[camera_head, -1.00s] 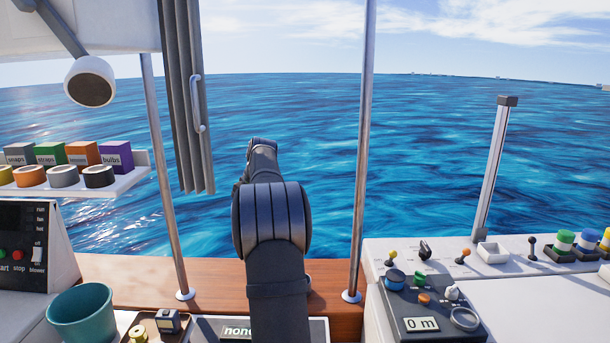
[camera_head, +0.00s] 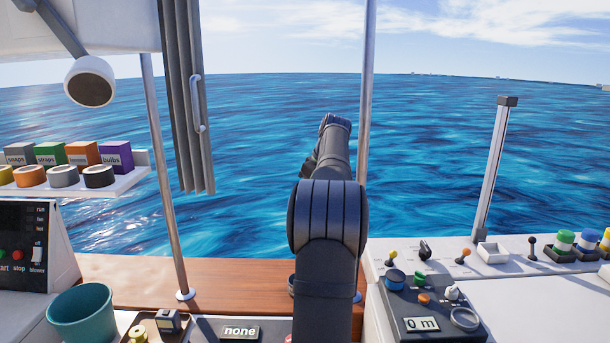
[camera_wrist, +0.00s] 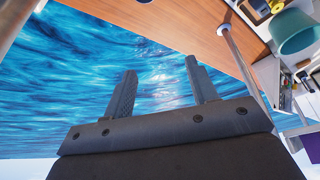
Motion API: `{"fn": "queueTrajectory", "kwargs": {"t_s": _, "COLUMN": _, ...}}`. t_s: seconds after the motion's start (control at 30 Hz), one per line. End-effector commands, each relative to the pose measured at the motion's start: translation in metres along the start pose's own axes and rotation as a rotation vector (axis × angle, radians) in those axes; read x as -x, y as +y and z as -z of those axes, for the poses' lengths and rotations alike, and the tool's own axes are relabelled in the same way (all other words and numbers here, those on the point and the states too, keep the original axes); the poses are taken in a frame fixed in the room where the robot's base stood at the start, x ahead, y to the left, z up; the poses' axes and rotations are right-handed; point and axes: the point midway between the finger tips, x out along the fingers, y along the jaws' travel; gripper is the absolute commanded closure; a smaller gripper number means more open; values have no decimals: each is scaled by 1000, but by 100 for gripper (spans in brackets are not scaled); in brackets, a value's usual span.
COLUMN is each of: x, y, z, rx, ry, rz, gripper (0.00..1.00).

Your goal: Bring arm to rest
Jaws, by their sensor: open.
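My gripper (camera_wrist: 164,90) shows in the wrist view with its two dark fingers apart and nothing between them. Blue water lies behind the fingers there. In the head view my arm rises from the bottom, right of the middle, and reaches out over the wooden ledge toward the sea. The fingers cannot be made out in the head view.
A metal post (camera_head: 366,100) stands close behind my arm. Another post (camera_head: 165,180) and a teal bucket (camera_head: 82,315) are to the left. A shelf (camera_head: 128,184) holds boxes and tape rolls. A control box (camera_head: 425,305) sits at right.

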Motion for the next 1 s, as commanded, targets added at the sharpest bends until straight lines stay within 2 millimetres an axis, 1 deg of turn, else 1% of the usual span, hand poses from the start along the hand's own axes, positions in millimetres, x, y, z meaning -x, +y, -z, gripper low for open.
{"fn": "queueTrajectory", "kwargs": {"t_s": 0.03, "x": 4, "y": 7, "z": -8, "rx": -15, "ry": 0, "rz": -6, "gripper": 47}}
{"fn": "queueTrajectory", "kwargs": {"t_s": 0.2, "x": 15, "y": 26, "z": -31, "rx": -58, "ry": 0, "rz": -24, "gripper": 47}}
{"fn": "queueTrajectory", "kwargs": {"t_s": 0.3, "x": 19, "y": 36, "z": -43, "rx": -84, "ry": 0, "rz": -34, "gripper": 47}}
{"fn": "queueTrajectory", "kwargs": {"t_s": 0.43, "x": 23, "y": 44, "z": -54, "rx": -107, "ry": 0, "rz": -44, "gripper": 47}}
{"fn": "queueTrajectory", "kwargs": {"t_s": 0.63, "x": 26, "y": 49, "z": -60, "rx": -122, "ry": 0, "rz": -50, "gripper": 47}}
{"fn": "queueTrajectory", "kwargs": {"t_s": 1.0, "x": 25, "y": 47, "z": -58, "rx": -117, "ry": 0, "rz": -48, "gripper": 47}}
